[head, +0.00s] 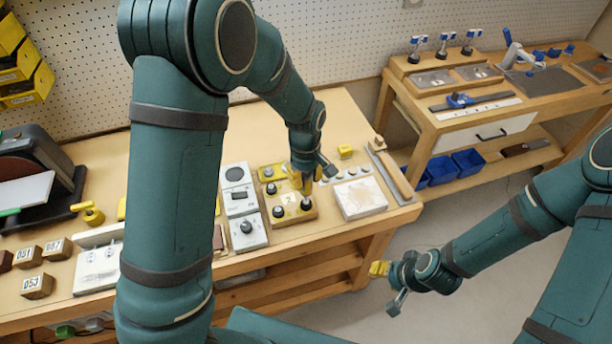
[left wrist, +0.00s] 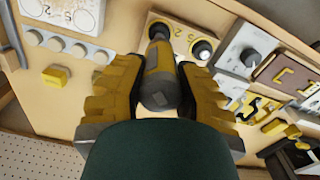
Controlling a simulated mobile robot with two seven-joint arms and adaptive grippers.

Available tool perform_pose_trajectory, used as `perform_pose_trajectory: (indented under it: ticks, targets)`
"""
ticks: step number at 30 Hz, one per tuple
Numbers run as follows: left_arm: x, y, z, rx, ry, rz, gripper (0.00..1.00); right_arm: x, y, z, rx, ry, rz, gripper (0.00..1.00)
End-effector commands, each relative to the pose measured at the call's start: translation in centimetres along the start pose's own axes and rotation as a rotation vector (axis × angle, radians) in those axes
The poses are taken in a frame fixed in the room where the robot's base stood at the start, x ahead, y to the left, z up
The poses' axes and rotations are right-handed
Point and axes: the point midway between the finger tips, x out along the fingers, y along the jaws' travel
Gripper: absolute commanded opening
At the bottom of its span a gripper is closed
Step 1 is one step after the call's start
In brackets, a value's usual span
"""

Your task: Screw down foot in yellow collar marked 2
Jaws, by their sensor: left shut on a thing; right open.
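My left gripper (head: 306,182) is over the wooden block with yellow plates (head: 290,222) on the bench. In the left wrist view its yellow fingers (left wrist: 158,92) are shut on a dark grey and yellow cylindrical piece (left wrist: 157,62), seemingly the foot. My right gripper (head: 388,284) is open and empty, off the bench's front edge.
A grey switch panel (head: 247,235) stands left of the block. A pale plate (head: 360,199) and a wooden-handled tool (head: 392,172) lie right of it. A small yellow block (head: 345,151) sits behind. A second bench (head: 470,115) stands at the back right.

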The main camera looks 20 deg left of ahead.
Motion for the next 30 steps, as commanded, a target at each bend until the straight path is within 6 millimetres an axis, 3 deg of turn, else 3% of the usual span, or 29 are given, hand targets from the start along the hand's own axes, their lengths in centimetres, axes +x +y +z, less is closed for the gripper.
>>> perform_pose_trajectory:
  ticks: [30]
  targets:
    - [0.67, 0.01, -0.02, 0.0, 0.0, 0.001, 0.0, 0.19, 0.07, 0.03, 0.0, 0.0, 0.0, 0.47]
